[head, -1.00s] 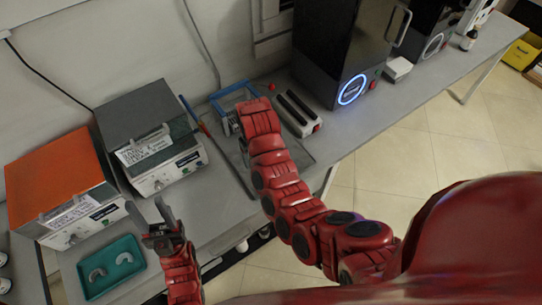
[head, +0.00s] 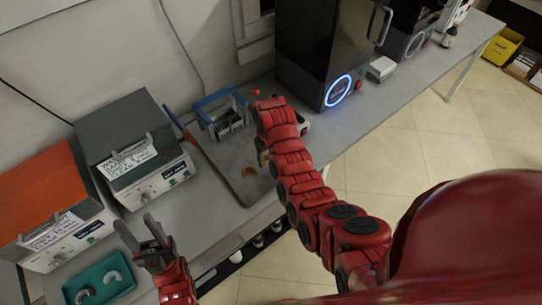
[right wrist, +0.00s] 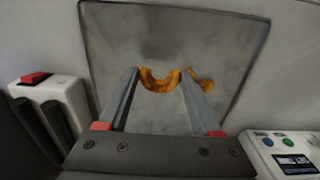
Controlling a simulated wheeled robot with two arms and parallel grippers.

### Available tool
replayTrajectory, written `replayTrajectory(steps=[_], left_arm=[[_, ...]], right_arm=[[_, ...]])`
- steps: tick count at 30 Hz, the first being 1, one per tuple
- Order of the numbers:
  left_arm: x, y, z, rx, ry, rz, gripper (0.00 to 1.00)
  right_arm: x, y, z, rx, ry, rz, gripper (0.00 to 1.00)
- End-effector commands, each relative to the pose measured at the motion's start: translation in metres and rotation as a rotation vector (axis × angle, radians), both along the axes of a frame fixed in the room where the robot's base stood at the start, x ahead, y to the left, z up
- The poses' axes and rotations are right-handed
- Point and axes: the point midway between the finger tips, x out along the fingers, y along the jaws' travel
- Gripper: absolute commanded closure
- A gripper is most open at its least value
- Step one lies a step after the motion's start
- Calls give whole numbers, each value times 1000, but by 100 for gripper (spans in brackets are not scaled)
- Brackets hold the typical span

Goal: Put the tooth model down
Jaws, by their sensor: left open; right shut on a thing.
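The orange, arch-shaped tooth model (right wrist: 160,82) sits between the fingertips of my right gripper (right wrist: 158,77), which is shut on it. In the head view my right gripper (head: 263,152) is over the right part of the grey metal tray (head: 228,160), mostly hidden by its own arm. I cannot tell whether the held model touches the tray. My left gripper (head: 138,228) is open and empty near the teal tray (head: 79,284).
The teal tray holds two pale arches. A blue-framed rack (head: 223,113) stands at the back of the metal tray. Two boxy devices (head: 136,150) stand at the left. A black machine with a glowing blue ring (head: 339,91) stands behind at right.

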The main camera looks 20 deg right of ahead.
Motion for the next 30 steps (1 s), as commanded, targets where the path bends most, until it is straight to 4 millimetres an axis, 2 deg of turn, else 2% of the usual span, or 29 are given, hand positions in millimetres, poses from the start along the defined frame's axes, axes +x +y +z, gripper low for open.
replayTrajectory(steps=[2,10,19,24,30], left_arm=[[0,0,7,0,1,0,50],[0,0,11,0,1,0,50],[0,0,14,0,1,0,50],[0,0,20,0,1,0,50],[0,0,12,0,1,0,50]], right_arm=[[8,-7,4,-1,1,-3,86],[28,-18,-1,-1,-1,-1,86],[32,-21,-6,-1,-1,-1,86],[30,-21,-20,1,4,-1,86],[32,-21,-35,0,1,0,86]])
